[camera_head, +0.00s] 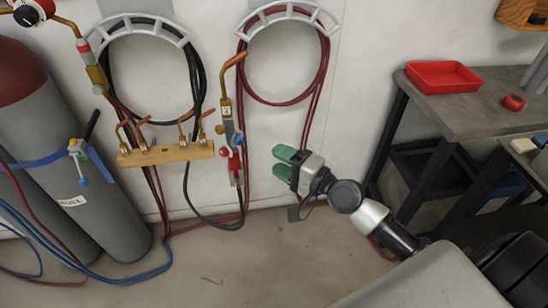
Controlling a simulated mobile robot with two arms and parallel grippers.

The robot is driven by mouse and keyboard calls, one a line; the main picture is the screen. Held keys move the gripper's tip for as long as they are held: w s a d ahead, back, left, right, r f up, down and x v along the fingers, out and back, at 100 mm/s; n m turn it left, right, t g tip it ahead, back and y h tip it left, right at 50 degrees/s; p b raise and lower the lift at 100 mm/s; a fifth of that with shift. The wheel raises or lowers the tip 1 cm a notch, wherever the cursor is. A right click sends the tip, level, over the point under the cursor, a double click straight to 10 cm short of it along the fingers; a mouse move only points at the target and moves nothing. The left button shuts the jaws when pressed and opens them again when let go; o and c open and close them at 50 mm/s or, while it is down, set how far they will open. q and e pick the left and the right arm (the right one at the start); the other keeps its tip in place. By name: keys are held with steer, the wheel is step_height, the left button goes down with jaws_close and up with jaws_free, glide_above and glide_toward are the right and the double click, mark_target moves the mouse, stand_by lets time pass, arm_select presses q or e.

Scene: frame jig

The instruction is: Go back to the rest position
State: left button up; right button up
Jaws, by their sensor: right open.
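My right gripper (283,162) has green fingertips and shows at the middle of the head view. Its arm comes in from the lower right. The gripper points left, with its fingers apart and nothing between them. It is in front of the pale wall, to the right of a hanging torch (232,110), and appears apart from it. My left gripper is not in view.
Grey gas cylinders (70,165) stand at the left with hoses on the floor. A wooden nozzle rack (165,155) and coiled hoses (325,75) hang on the wall. A workbench (470,110) at the right bears a red tray (443,76) and a red roll (514,102). Floor (260,265) is clear centrally.

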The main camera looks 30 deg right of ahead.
stand_by(0.4)
steer(key=s+d+f+n+g+h, duration=0.2)
steer(key=s+f, duration=0.1)
steer(key=f, duration=0.8)
steer(key=s+d+f+n+g+h, duration=0.1)
steer(key=s+d+f+g+h, duration=0.1)
steer(key=f, duration=0.9)
steer(key=s+d+f+n+g+h, duration=0.2)
steer(key=s+f, duration=0.1)
steer(key=f, duration=0.8)
steer(key=s+a+f+n+g, duration=0.2)
steer(key=s+f, duration=0.4)
steer(key=s, duration=0.5)
steer(key=s+a+f+n+g+h, duration=0.1)
steer(key=s+f+n+g, duration=0.3)
steer(key=s+f, duration=0.3)
steer(key=s+a+f+n+g+h, duration=0.1)
steer(key=s+f+n, duration=0.3)
steer(key=s, duration=1.1)
step_height(320, 180, down, 3)
steer(key=shift+a+r+g+p, duration=0.1)
steer(key=shift+a+g+p, duration=0.35)
steer(key=shift+a+g, duration=0.45)
steer(key=shift+w, duration=0.1)
